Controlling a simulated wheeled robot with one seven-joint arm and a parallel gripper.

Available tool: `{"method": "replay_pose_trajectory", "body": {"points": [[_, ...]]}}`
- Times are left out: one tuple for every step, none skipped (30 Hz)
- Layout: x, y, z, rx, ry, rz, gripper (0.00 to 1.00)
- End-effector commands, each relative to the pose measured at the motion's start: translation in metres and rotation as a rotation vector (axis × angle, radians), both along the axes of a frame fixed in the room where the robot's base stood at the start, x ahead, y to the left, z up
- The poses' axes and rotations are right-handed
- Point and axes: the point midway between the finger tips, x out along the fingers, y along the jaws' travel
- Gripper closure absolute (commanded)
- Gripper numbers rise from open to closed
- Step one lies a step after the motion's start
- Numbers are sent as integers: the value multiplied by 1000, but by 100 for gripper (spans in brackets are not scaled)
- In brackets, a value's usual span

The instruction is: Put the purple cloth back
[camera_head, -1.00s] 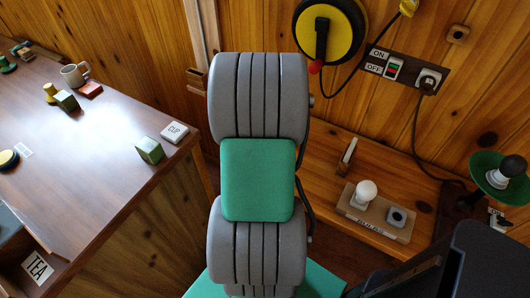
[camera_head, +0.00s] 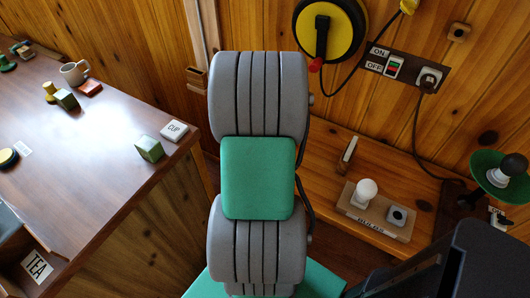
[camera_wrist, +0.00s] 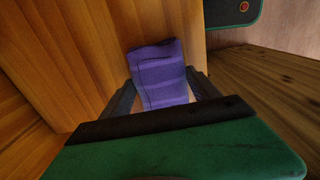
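The purple cloth (camera_wrist: 160,76), striped in lighter and darker purple, shows in the wrist view, folded into a narrow bundle. It lies between the two dark fingers of my gripper (camera_wrist: 161,77). The fingertips press close to both its sides, and its far end sticks out beyond them. The gripper looks shut on it. A wooden panel (camera_wrist: 170,20) is close behind and to the left of the cloth. Neither the cloth nor the gripper shows in the head view, where my own arm fills the middle.
The brown counter (camera_head: 95,150) at left carries a mug (camera_head: 74,73), several small blocks and a CUP label (camera_head: 174,131). A TEA label (camera_head: 37,266) is at its lower left.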

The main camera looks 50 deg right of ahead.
Motion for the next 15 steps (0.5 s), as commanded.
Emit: {"method": "replay_pose_trajectory", "body": {"points": [[0, 0, 0, 0, 0, 0, 24], [0, 0, 0, 0, 0, 0, 22], [0, 0, 0, 0, 0, 0, 19], [0, 0, 0, 0, 0, 0, 16], [0, 0, 0, 0, 0, 0, 14], [0, 0, 0, 0, 0, 0, 11], [0, 0, 0, 0, 0, 0, 11], [0, 0, 0, 0, 0, 0, 11], [0, 0, 0, 0, 0, 0, 11], [0, 0, 0, 0, 0, 0, 11], [0, 0, 0, 0, 0, 0, 11], [0, 0, 0, 1, 0, 0, 11], [0, 0, 1, 0, 0, 0, 11], [0, 0, 2, 0, 0, 0, 11], [0, 0, 5, -1, 0, 0, 11]]}}
